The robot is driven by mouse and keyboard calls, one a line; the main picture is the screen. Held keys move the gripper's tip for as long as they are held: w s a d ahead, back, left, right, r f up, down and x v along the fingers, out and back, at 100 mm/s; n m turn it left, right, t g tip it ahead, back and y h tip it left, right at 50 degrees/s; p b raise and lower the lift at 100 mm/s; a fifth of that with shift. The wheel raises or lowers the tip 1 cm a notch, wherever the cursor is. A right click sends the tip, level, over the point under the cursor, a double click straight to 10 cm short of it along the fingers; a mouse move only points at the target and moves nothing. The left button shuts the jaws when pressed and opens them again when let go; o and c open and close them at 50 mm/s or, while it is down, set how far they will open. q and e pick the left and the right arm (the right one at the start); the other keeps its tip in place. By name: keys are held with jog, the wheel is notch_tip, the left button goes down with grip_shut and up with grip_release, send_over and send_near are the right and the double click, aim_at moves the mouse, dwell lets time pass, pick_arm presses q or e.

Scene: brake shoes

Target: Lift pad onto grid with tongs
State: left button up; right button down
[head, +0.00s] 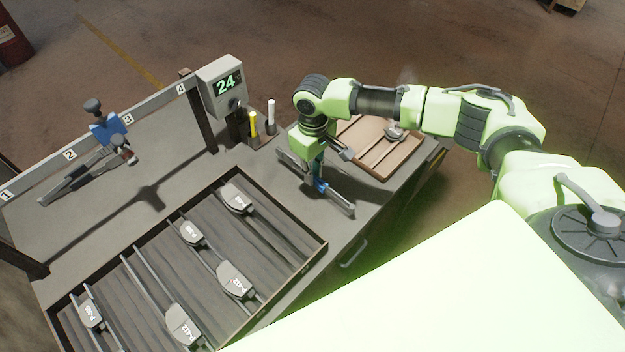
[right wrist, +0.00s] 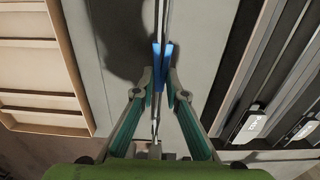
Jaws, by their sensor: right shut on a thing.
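My right gripper (head: 316,170) is shut on the tongs (head: 341,203) above the bench between the two trays. In the right wrist view, the fingers of my right gripper (right wrist: 161,88) close on the tongs' blue part (right wrist: 162,62) from both sides. The tongs' far end runs out of that view, so I cannot tell whether they hold anything. Several grey labelled pads, such as one pad (head: 237,198), lie on metal rails in the dark tray (head: 326,246). A light wooden tray (head: 365,153) with dividers has a small grey piece (head: 396,132) at its far side. My left gripper is out of view.
A numbered rail (head: 50,170) stands along the back with a blue and black tool (head: 107,133) hanging on it. A display box (head: 219,88) reads 24. A yellow marker (head: 253,124) and a white marker (head: 271,116) stand beside it.

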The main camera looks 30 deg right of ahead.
jog(key=s+d+r+b, duration=0.2)
jog(key=s+r, duration=0.8)
jog(key=s, duration=0.4)
jog(key=shift+r, duration=0.2)
jog(key=shift+d, duration=0.1)
jog(key=c, duration=1.8)
grip_release()
jog(key=shift+w, duration=0.1)
